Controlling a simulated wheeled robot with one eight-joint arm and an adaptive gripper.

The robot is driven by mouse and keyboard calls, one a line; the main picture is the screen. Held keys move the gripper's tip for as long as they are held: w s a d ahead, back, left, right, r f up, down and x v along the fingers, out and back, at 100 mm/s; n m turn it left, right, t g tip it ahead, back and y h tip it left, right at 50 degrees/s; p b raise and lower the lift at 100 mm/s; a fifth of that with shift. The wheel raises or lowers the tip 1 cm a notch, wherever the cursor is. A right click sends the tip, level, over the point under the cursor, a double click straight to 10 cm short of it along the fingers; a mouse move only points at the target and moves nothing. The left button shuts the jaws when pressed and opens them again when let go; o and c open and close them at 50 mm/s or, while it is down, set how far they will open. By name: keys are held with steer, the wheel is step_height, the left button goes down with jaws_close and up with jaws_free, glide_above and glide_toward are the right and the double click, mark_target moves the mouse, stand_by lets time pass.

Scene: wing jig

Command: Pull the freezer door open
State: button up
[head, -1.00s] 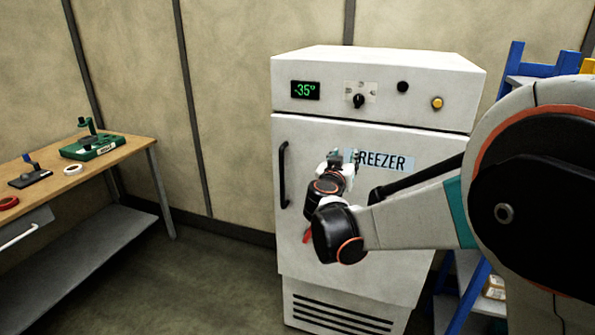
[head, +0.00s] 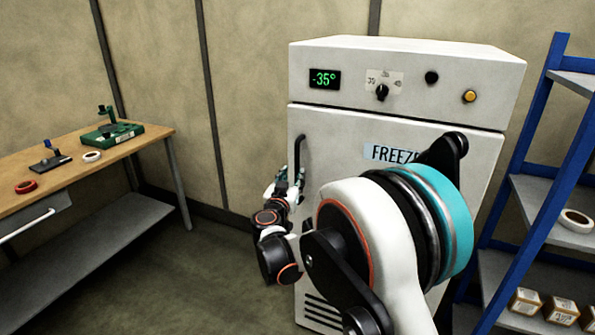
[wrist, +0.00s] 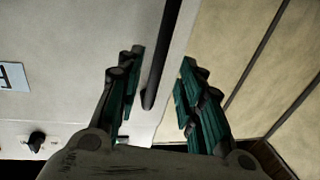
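The white freezer (head: 340,120) stands against the wall in the head view, its door shut. Its black vertical bar handle (head: 301,150) is on the door's left edge, and its lower part is hidden behind my gripper. My gripper (head: 290,180) is in front of the handle's lower end. In the wrist view my gripper (wrist: 158,95) is open, with green-padded fingers spread apart. The handle (wrist: 160,60) runs between the two fingers, nearer the left one, and neither finger visibly touches it.
A wooden workbench (head: 110,155) with tape rolls and a green tool stands at left. A blue shelf rack (head: 545,190) with boxes and a tape roll is close on the right of the freezer. The floor (head: 190,270) between bench and freezer is clear.

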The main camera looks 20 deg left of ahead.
mark_target(297, 168)
steer(key=w, duration=0.2)
steer(key=w+b, duration=0.1)
steer(key=w, duration=0.4)
steer(key=shift+a, duration=0.35)
steer(key=shift+s, duration=0.1)
jaws_close()
